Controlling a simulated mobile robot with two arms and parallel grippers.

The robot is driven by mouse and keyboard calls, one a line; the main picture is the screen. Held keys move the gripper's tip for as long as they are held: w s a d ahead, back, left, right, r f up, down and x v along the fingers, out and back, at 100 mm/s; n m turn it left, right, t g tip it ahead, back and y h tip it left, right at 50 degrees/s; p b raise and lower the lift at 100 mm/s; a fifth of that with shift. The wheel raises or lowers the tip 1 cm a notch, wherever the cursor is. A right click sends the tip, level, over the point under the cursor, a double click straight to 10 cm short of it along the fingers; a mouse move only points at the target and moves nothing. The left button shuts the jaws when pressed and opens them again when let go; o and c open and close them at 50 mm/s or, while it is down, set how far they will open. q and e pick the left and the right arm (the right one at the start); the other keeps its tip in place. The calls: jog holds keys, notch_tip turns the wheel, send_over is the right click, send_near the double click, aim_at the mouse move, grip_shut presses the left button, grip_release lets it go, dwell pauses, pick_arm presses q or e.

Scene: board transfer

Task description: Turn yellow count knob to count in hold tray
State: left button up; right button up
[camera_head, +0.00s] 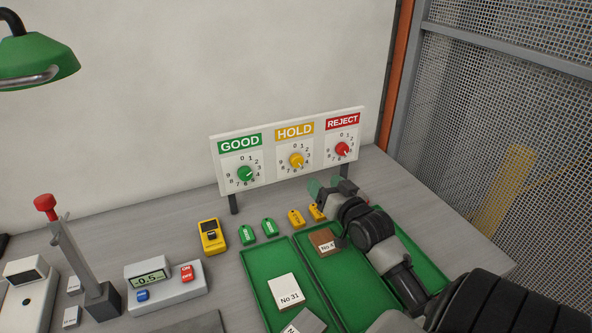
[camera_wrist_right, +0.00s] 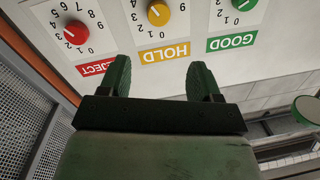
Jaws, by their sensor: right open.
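The yellow knob (camera_head: 296,160) sits on the dial under the HOLD label (camera_head: 294,131), in the middle of the white panel (camera_head: 270,182). In the wrist view the yellow knob (camera_wrist_right: 158,13) is at the top, with the panel upside down. My right gripper (camera_head: 332,188) is open and empty in front of the panel, low and right of the yellow knob, apart from it. Its green fingers (camera_wrist_right: 162,78) show spread in the wrist view. The middle green tray (camera_head: 338,283) holds a brown board (camera_head: 322,241) with a partly hidden number; my right arm covers part of this tray. My left gripper is out of view.
The green knob (camera_head: 245,174) and red knob (camera_head: 343,149) flank the yellow one. The left tray (camera_head: 257,274) holds a white No 31 board (camera_head: 286,290) and a grey one. Several tags, a yellow meter (camera_head: 212,237), a scale (camera_head: 165,292) and a red-topped lever (camera_head: 46,203) stand left.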

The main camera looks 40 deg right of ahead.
aim_at(299, 163)
jog(key=x, duration=0.3)
jog(key=f+p+x, duration=0.1)
jog(key=x, duration=0.6)
jog(key=shift+w+f, duration=0.15)
jog(key=shift+w, duration=0.05)
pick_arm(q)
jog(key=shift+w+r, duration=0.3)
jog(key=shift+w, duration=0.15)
pick_arm(e)
jog(key=shift+w+d, duration=0.2)
jog(key=shift+w, duration=0.5)
pick_arm(q)
jog(key=shift+p, duration=0.3)
pick_arm(e)
jog(key=c, duration=0.9)
